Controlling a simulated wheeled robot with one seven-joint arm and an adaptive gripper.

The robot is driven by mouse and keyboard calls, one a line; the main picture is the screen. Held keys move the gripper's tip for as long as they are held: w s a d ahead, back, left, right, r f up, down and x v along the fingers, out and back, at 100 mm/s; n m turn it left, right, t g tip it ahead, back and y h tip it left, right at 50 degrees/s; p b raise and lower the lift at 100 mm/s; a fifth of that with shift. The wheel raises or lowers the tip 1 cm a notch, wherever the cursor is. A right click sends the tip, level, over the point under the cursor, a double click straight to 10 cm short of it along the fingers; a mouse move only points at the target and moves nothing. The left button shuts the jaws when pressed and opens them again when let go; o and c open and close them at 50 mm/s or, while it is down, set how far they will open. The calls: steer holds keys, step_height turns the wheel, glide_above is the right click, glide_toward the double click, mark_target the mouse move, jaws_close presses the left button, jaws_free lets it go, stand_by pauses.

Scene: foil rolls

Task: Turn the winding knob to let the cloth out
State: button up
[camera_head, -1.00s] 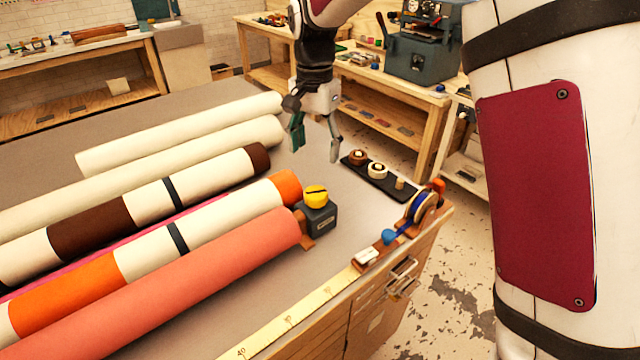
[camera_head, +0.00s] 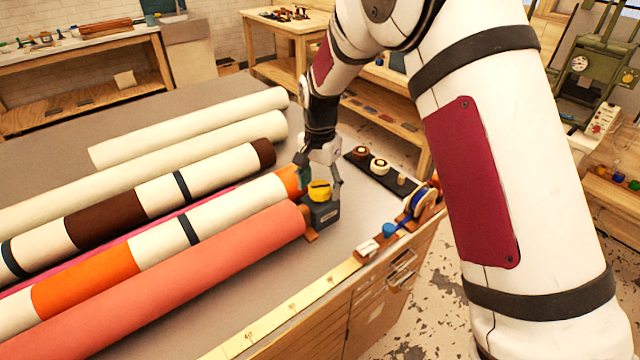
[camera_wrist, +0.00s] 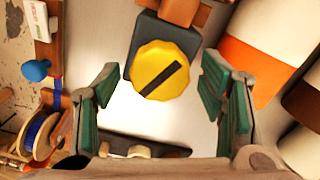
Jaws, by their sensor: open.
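The winding knob (camera_head: 320,191) is yellow and round, with a dark bar across its top in the wrist view (camera_wrist: 160,70). It sits on a dark grey box (camera_head: 322,214) at the end of the cloth rolls. My gripper (camera_head: 320,180) is open, its green-padded fingers apart. In the wrist view the fingers (camera_wrist: 160,88) stand to the left and right of the knob, somewhat short of it in the picture; I cannot tell whether they touch it. The orange and white cloth roll (camera_head: 85,292) lies beside the box.
A salmon roll (camera_head: 200,275), a brown and white roll (camera_head: 105,215) and cream rolls (camera_head: 190,127) cover the table's left. A black tray (camera_head: 362,158) with small spools lies behind the knob. A blue ribbon reel (camera_head: 418,203) and a yellow measuring tape (camera_head: 290,306) line the front edge.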

steer(key=shift+c, duration=0.3)
steer(key=c, duration=1.1)
steer(key=shift+n, duration=0.3)
